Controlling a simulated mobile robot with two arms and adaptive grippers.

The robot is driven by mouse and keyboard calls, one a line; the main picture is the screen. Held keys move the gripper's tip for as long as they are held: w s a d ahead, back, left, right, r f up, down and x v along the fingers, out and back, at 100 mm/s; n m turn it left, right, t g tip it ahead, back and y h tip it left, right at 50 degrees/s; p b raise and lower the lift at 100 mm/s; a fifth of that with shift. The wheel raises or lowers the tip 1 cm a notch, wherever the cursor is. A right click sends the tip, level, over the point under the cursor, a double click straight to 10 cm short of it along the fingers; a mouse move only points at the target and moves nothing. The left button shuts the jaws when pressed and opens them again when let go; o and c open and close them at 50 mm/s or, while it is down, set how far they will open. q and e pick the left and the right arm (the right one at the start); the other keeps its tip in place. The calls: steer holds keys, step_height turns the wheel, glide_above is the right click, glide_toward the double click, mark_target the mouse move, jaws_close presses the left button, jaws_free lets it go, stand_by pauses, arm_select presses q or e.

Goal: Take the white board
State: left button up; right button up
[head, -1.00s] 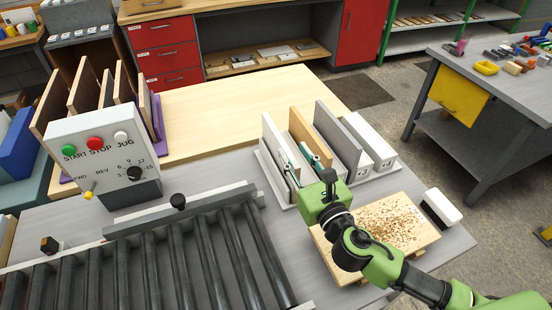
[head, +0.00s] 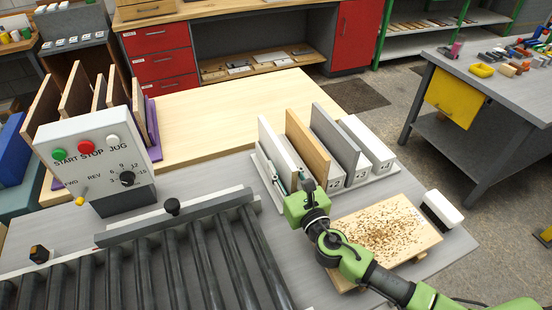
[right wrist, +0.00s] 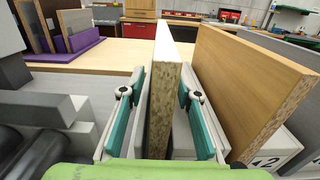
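The white board (head: 277,152) stands upright at the left end of a light rack (head: 268,178). In the right wrist view the white board (right wrist: 161,95) shows edge-on, with a speckled chipboard front edge. My right gripper (head: 293,182) is at the near end of this board. In the right wrist view its teal fingers stand open, one on each side of the board, with a visible gap on both sides. My left gripper is not in view.
A wooden board (head: 307,148) and a grey board (head: 334,143) stand close to the right in the rack. A speckled panel (head: 385,232) and a brush (head: 441,209) lie at the right. A roller conveyor (head: 150,262) and control box (head: 92,150) are at the left.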

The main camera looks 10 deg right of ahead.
mark_target(276, 160)
steer(key=w, duration=0.2)
steer(key=shift+w+a+f, duration=0.1)
steer(key=shift+w+a, duration=0.15)
steer(key=shift+w, duration=0.05)
steer(key=shift+s, duration=0.1)
jaws_close()
steer(key=shift+r, duration=0.2)
